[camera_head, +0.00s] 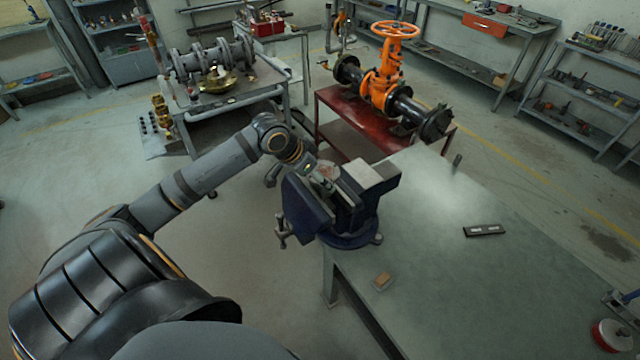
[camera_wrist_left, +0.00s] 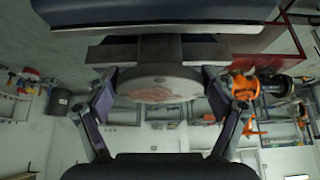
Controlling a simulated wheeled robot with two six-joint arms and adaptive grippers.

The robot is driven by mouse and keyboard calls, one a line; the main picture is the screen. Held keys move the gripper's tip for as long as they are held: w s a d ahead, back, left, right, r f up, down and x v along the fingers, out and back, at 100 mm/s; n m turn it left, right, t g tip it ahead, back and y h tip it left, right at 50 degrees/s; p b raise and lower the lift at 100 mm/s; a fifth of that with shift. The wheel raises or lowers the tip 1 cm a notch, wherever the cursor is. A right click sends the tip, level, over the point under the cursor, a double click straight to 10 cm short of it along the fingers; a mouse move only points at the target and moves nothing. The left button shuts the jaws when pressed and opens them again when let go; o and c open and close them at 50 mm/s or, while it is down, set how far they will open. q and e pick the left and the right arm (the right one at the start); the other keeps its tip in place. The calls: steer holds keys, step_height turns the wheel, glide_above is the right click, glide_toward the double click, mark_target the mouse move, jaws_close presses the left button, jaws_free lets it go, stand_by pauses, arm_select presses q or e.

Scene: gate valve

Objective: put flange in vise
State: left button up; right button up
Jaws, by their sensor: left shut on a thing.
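The blue vise (camera_head: 340,200) stands on the near left corner of the grey workbench. Its jaws are apart. My left gripper (camera_head: 318,172) comes in from the left and is at the vise's jaw gap. In the left wrist view my left gripper (camera_wrist_left: 162,100) is shut on the flange (camera_wrist_left: 160,84), a round grey disc with a reddish patch on its face. The vise's jaw (camera_wrist_left: 160,28) fills the top of that view, next to the flange. In the head view the flange (camera_head: 326,176) is small and partly hidden. I cannot tell whether it touches the vise. My right gripper is not in view.
The workbench (camera_head: 450,270) is mostly clear. An orange gate valve (camera_head: 385,75) stands on a red table behind. A second bench with pipe parts (camera_head: 215,65) stands at back left.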

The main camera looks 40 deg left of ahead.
arm_select(q)
step_height(320, 180, down, 2)
steer(key=shift+s+d+f, duration=0.1)
steer(key=shift+s+f, duration=0.05)
steer(key=shift+f, duration=0.05)
steer(key=shift+f+p, duration=0.3)
steer(key=shift+f, duration=0.25)
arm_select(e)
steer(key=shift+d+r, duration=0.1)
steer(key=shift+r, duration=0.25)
arm_select(q)
steer(key=o, duration=1.7)
steer(key=shift+s+f, duration=0.1)
